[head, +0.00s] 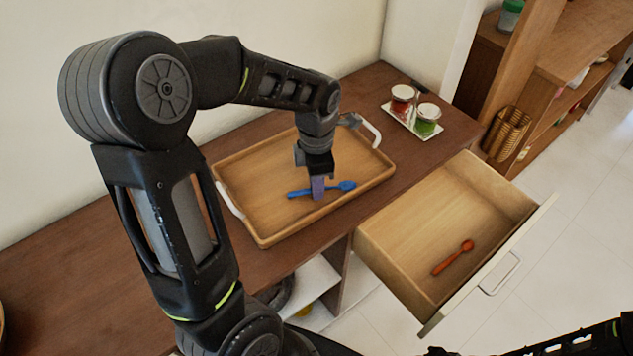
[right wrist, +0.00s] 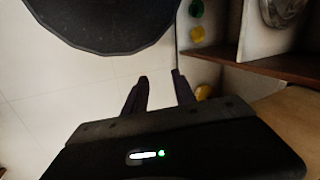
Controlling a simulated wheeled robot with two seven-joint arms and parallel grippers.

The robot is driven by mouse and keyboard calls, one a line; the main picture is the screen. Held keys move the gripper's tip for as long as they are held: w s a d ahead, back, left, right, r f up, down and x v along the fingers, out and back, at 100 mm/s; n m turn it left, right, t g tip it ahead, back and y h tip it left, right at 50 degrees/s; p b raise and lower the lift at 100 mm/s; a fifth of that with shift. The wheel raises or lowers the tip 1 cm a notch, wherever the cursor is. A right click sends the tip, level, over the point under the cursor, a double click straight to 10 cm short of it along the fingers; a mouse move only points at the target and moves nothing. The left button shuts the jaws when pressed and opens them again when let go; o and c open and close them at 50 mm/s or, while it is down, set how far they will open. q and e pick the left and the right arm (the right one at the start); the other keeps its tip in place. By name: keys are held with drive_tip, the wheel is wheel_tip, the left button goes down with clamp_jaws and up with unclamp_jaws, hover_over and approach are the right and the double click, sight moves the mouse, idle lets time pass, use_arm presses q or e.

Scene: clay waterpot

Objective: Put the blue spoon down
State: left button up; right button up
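The blue spoon (head: 347,186) is in the head view, lying level over the floor of the wooden tray (head: 264,239). My left gripper (head: 318,189) points down at the spoon's middle and appears shut on its handle; its fingers hide that part. I cannot tell whether the spoon touches the tray floor or is just above it. My right gripper (right wrist: 160,92) shows in the right wrist view with its fingers apart and nothing between them.
An open drawer (head: 400,212) right of the tray holds a red spoon (head: 453,258). The tray has white handles. The brown tabletop (head: 60,270) is clear at left.

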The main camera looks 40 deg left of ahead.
use_arm(q)
drive_tip(key=shift+o, duration=1.3)
wheel_tip(320, 180, up, 12)
drive_tip(key=shift+r+b, duration=0.2)
drive_tip(key=shift+b, duration=0.15)
